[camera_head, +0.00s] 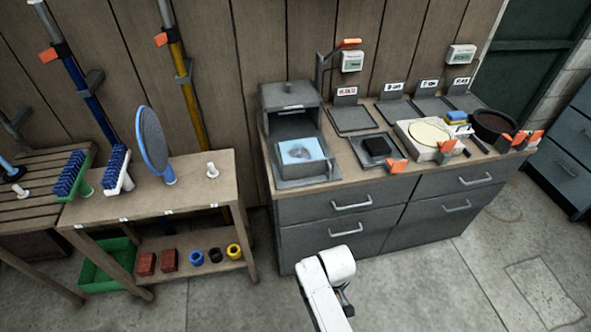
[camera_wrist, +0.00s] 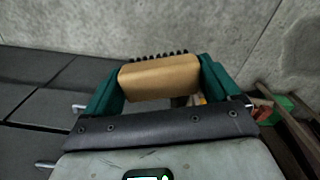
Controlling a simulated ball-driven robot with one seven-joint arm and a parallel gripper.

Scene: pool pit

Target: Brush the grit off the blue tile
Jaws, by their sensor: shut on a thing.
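The light blue tile (camera_head: 301,150) lies in a grey open-fronted booth (camera_head: 289,97) at the left end of the cabinet. A dark grey patch of grit (camera_head: 299,153) shows on its face. In the wrist view, my gripper (camera_wrist: 160,82) has dark green fingers shut on a brush (camera_wrist: 158,80) with a tan wooden block. A row of dark bristles shows along the block's far edge. In the head view my white arm is low in front of the cabinet, and its gripper and the brush cannot be made out there.
The cabinet top (camera_head: 362,151) also carries dark trays, a black block (camera_head: 377,146), a pale round disc (camera_head: 429,134) and a dark bowl (camera_head: 491,124). A wooden bench (camera_head: 200,193) with upright brushes (camera_head: 117,170) stands left. The floor in front is clear.

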